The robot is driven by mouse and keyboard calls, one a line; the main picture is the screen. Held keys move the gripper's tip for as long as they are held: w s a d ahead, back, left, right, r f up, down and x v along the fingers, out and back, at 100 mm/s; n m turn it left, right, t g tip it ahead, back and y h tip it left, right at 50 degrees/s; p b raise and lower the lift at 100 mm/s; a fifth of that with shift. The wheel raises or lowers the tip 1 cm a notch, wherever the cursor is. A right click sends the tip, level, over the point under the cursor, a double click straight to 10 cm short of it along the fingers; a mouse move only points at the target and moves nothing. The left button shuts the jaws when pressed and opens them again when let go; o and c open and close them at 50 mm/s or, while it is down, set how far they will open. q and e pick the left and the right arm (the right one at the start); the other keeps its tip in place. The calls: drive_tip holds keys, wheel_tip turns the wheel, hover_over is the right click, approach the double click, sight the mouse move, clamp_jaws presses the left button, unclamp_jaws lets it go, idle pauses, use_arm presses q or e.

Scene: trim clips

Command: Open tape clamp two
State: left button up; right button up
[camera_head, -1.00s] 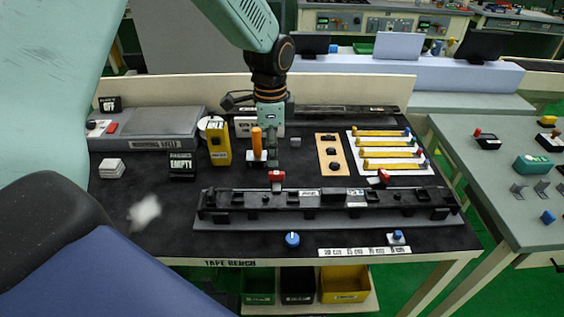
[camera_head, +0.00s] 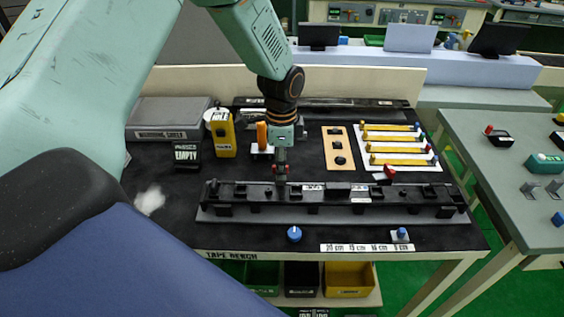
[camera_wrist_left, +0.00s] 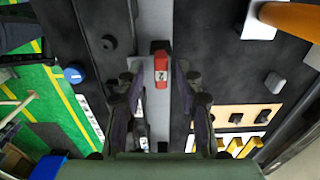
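A red tape clamp marked with what looks like a 2 (camera_wrist_left: 161,72) sits on the long black fixture (camera_head: 330,210), at its back edge left of centre. In the wrist view the dark fingers of my left gripper (camera_wrist_left: 164,95) are apart, one on each side of the clamp, with gaps between. I cannot tell if any finger touches it. My right gripper is not in view.
A blue knob (camera_head: 294,234) and a length label strip (camera_head: 367,247) lie in front of the fixture. Behind it stand an orange post (camera_head: 262,135), a yellow box (camera_head: 223,134), a tan panel (camera_head: 337,148) and yellow strips (camera_head: 395,138) on a white sheet.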

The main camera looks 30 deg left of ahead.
use_arm(q)
drive_tip(key=shift+a, duration=0.2)
drive_tip(key=shift+s+a, duration=0.1)
drive_tip(key=shift+c, duration=0.8)
drive_tip(key=shift+d, duration=0.2)
clamp_jaws()
drive_tip(key=shift+r+n+p, duration=0.15)
drive_tip(key=shift+n+p, duration=1.1)
drive_tip(key=shift+n, duration=0.15)
drive_tip(key=n+p, duration=0.3)
drive_tip(key=n, duration=0.1)
drive_tip(key=shift+n, duration=0.3)
drive_tip(key=n+p, duration=0.2)
drive_tip(key=n, duration=0.2)
drive_tip(key=shift+f+n+p, duration=0.2)
drive_tip(key=shift+n+p, duration=0.65)
drive_tip(key=shift+n, duration=0.85)
drive_tip(key=shift+s, duration=0.1)
